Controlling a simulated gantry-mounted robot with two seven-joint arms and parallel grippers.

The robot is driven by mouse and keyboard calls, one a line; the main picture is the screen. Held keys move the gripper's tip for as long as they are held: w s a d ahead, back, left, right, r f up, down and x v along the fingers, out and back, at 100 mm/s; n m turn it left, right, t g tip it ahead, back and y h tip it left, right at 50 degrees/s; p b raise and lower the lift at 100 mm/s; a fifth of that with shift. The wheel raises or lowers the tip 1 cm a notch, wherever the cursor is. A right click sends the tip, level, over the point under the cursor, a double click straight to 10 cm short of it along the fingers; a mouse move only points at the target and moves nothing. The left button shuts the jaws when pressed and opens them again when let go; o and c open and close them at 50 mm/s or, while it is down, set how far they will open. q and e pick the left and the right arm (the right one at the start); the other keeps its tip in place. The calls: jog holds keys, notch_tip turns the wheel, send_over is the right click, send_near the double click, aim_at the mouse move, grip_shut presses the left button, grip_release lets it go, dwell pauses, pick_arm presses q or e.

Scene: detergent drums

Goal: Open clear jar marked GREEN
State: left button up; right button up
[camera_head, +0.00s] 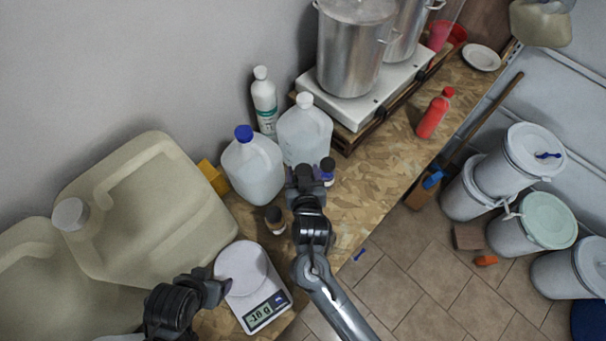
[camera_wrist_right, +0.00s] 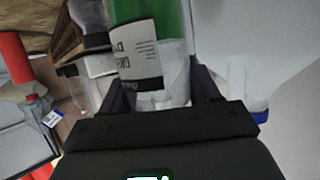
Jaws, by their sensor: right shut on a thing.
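My right gripper (camera_head: 304,182) is over the workbench, in front of the two jugs. In the right wrist view, its fingers (camera_wrist_right: 162,92) are shut on a clear jar (camera_wrist_right: 174,98) with green contents (camera_wrist_right: 174,18) and a white printed label (camera_wrist_right: 138,55). The print is too small to read surely, and the lid is not clearly seen. A small dark-lidded jar (camera_head: 275,216) stands to the left. My left gripper (camera_head: 212,290) is beside the scale; its jaw opening is unclear.
A white scale (camera_head: 243,270) stands near the front edge. A blue-capped jug (camera_head: 253,173), a white-capped jug (camera_head: 305,137) and large canisters (camera_head: 150,215) crowd the left and back. Steel pots (camera_head: 355,50) stand on a hotplate. Board right of my right gripper is clear up to a red bottle (camera_head: 434,115).

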jog(key=o, duration=0.6)
jog(key=c, duration=1)
jog(key=shift+s, duration=0.1)
jog(key=s+d+p, duration=0.5)
jog(key=d+p, duration=0.2)
jog(key=d, duration=0.6)
jog(key=shift+m+h, duration=0.4)
jog(key=shift+h, duration=0.1)
jog(key=s+d+r+p, duration=0.1)
jog(key=d+r, duration=0.1)
jog(key=r, duration=0.1)
jog(key=s+d+r+p, duration=0.1)
jog(key=d+r, duration=0.2)
jog(key=s+d+r+p, duration=0.1)
jog(key=d+r, duration=0.1)
jog(key=r, duration=0.1)
jog(key=shift+s+d+r, duration=0.15)
jog(key=shift+d+r, duration=0.05)
jog(key=shift+r, duration=0.15)
